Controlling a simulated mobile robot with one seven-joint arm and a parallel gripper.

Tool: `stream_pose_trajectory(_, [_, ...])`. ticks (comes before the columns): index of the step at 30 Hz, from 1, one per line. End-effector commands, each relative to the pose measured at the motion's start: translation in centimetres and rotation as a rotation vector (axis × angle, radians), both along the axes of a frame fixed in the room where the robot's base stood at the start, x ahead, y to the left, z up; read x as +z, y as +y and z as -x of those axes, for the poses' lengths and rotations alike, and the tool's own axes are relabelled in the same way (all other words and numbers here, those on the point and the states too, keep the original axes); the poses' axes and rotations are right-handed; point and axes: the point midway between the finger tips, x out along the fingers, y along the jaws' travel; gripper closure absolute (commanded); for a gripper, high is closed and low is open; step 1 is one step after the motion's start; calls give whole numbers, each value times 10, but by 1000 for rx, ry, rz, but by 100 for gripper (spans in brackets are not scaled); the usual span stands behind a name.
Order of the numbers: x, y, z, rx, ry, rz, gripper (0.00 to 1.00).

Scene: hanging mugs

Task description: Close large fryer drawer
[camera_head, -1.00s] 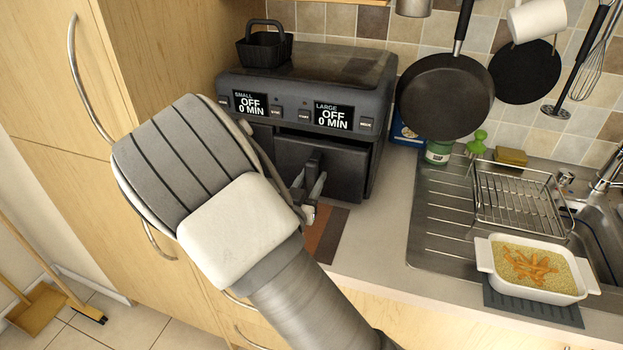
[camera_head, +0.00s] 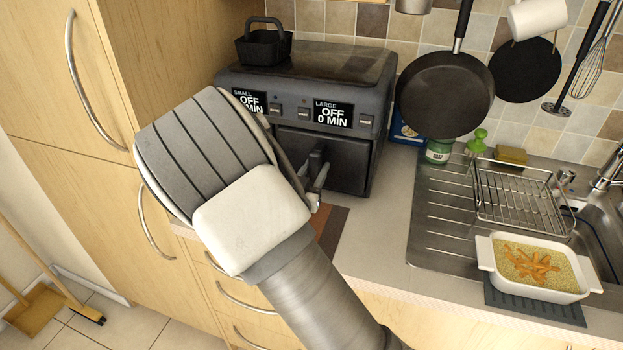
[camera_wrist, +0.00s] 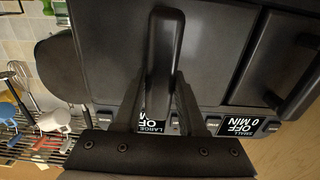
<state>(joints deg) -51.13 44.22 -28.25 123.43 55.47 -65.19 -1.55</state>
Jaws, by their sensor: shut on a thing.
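The air fryer (camera_head: 300,85) is a dark two-drawer unit on the counter, its displays reading OFF and 0 MIN. The large drawer (camera_head: 350,165) is on the right, below the LARGE display. Its front looks close to flush with the body; any small gap is hard to tell. Its dark upright handle (camera_head: 314,162) also fills the upper middle of the wrist view (camera_wrist: 163,50). My gripper (camera_head: 318,180) is shut on this handle, with one finger on each side in the wrist view (camera_wrist: 160,85). My arm hides most of the small drawer in the head view.
A black basket (camera_head: 264,45) sits on top of the fryer. A frying pan (camera_head: 445,95) hangs to the right. A dish rack (camera_head: 518,195), the sink and a white food dish (camera_head: 533,268) are further right. Tall wooden cupboards (camera_head: 60,100) stand at the left.

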Motion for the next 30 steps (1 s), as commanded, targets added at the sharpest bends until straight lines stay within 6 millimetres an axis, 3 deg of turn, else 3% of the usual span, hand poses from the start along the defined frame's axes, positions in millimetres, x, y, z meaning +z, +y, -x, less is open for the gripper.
stream_pose_trajectory(1, [-2, -4, -8, -2, -4, -3, 100])
stream_pose_trajectory(6, [0, -3, -8, 1, -1, -2, 100])
stream_pose_trajectory(7, [0, -3, -7, 1, 0, -2, 55])
stream_pose_trajectory(11, [0, -3, -7, 1, 0, -2, 32])
stream_pose_trajectory(23, [0, 0, -2, 2, 1, -1, 30])
stream_pose_trajectory(30, [-1, 17, 38, 5, 2, -2, 30])
